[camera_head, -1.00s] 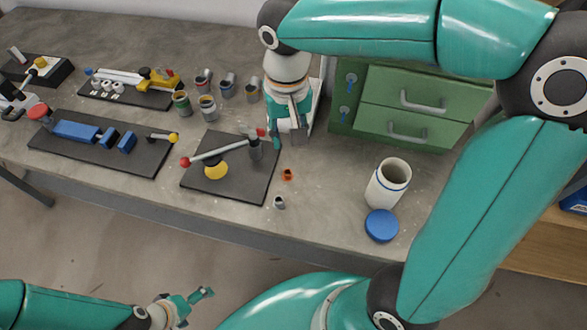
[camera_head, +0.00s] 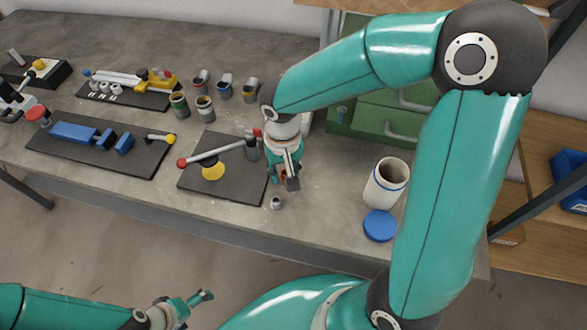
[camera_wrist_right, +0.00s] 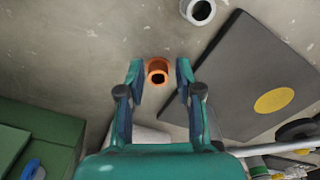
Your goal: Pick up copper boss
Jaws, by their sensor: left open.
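The copper boss (camera_wrist_right: 157,71) is a small orange ring with a dark bore, standing on the grey bench top. In the head view a bit of its orange shows between the right gripper's fingers, and the rest is hidden. My right gripper (camera_head: 284,181) is open above it. In the right wrist view its two fingertips (camera_wrist_right: 159,80) are on either side of the boss, with visible gaps. My left gripper (camera_head: 190,303) is open and empty at the lower left, off the bench's front edge.
A grey boss (camera_head: 276,203) stands close by, toward the front edge. A dark plate (camera_head: 225,190) with a lever and yellow disc lies left. A white jar (camera_head: 378,190) and blue lid (camera_head: 380,226) stand right. Green drawers (camera_head: 360,118) are behind.

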